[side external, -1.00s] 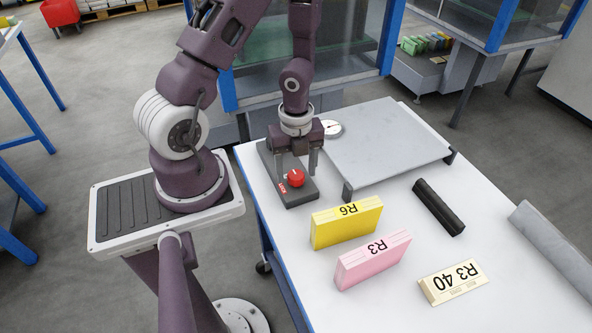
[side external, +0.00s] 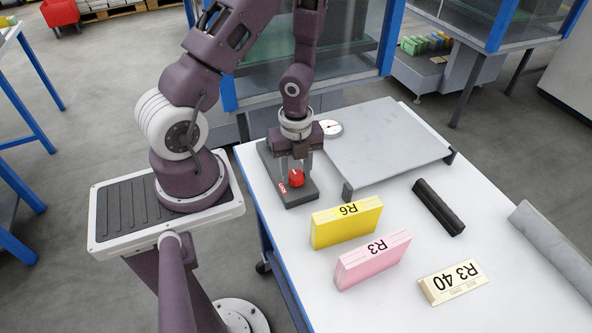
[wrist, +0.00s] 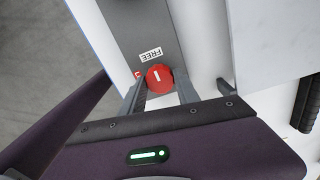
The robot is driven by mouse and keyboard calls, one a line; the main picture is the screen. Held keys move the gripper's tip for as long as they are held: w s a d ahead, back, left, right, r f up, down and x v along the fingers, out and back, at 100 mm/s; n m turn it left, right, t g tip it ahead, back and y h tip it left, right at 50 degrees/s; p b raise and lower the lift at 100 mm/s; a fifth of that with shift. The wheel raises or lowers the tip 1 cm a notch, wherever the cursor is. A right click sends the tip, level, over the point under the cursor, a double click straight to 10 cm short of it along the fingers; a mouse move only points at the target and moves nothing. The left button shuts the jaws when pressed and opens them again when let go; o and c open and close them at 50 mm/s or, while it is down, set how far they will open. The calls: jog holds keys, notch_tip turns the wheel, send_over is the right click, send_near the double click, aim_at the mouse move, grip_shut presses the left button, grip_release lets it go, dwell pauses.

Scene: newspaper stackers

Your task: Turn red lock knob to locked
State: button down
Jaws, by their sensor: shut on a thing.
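The red lock knob (side external: 297,178) sits on a dark grey base plate (side external: 300,198) at the table's left edge. In the wrist view the knob (wrist: 159,78) shows a white pointer line, roughly upright in the picture, toward a white label reading FREE (wrist: 151,54). A red label (wrist: 137,73) is partly hidden at the knob's left. My gripper (side external: 296,180) points down with its fingers on either side of the knob, shut on it. In the wrist view the fingers (wrist: 160,88) flank the knob.
Yellow (side external: 346,222), pink (side external: 373,260) and cream (side external: 453,282) blocks and a black bar (side external: 438,207) lie in front and to the right.

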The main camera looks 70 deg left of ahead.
jog(key=n, duration=0.8)
jog(key=shift+n, duration=0.4)
jog(key=n, duration=0.4)
jog(key=shift+n, duration=0.3)
jog(key=n, duration=0.4)
jog(key=shift+n, duration=0.3)
jog(key=c, duration=0.9)
grip_release()
